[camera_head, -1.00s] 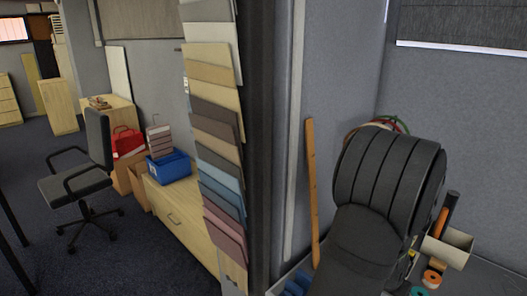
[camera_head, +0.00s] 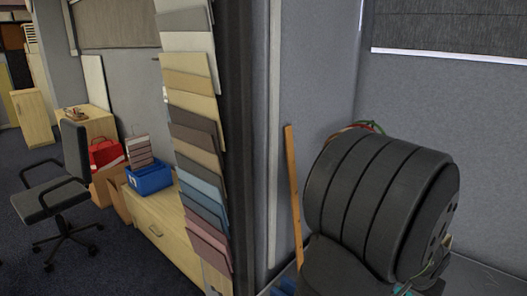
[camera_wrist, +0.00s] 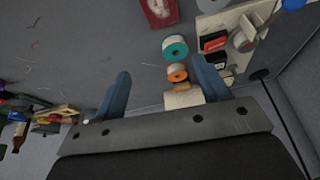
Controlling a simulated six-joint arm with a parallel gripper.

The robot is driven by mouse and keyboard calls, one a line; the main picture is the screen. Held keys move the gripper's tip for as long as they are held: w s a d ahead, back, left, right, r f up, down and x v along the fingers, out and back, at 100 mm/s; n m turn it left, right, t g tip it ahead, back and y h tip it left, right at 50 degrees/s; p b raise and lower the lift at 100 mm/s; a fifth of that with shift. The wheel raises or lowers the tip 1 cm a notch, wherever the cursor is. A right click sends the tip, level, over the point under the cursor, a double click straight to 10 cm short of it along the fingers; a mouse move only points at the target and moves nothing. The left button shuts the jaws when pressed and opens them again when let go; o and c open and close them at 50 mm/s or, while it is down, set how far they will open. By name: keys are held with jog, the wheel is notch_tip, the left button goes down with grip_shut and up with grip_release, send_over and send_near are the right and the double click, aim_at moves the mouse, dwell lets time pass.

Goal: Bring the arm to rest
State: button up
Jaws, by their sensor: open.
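My gripper (camera_wrist: 160,92) shows in the wrist view with two blue fingers spread wide apart. It is open and nothing is between the fingers in contact with them. Beyond the fingers lies a grey surface with small objects on it. In the head view, my dark arm link fills the lower right, and the gripper itself is not seen there.
In the wrist view, a teal-edged roll (camera_wrist: 175,48), an orange roll (camera_wrist: 177,73) and a white box (camera_wrist: 184,98) lie near the right finger. A cluttered board (camera_wrist: 235,35) stands beyond. In the head view, a wooden ruler (camera_head: 293,190) leans on the wall.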

jog(key=w+d+m, duration=0.1)
jog(key=w+d, duration=0.3)
jog(key=w, duration=0.4)
jog(key=w+d+m+g, duration=0.1)
jog(key=w+d+m, duration=0.1)
jog(key=w+d, duration=0.3)
jog(key=w, duration=0.3)
jog(key=shift+w+r+m+h, duration=0.3)
jog(key=shift+r+h, duration=0.05)
jog(key=shift+h, duration=0.05)
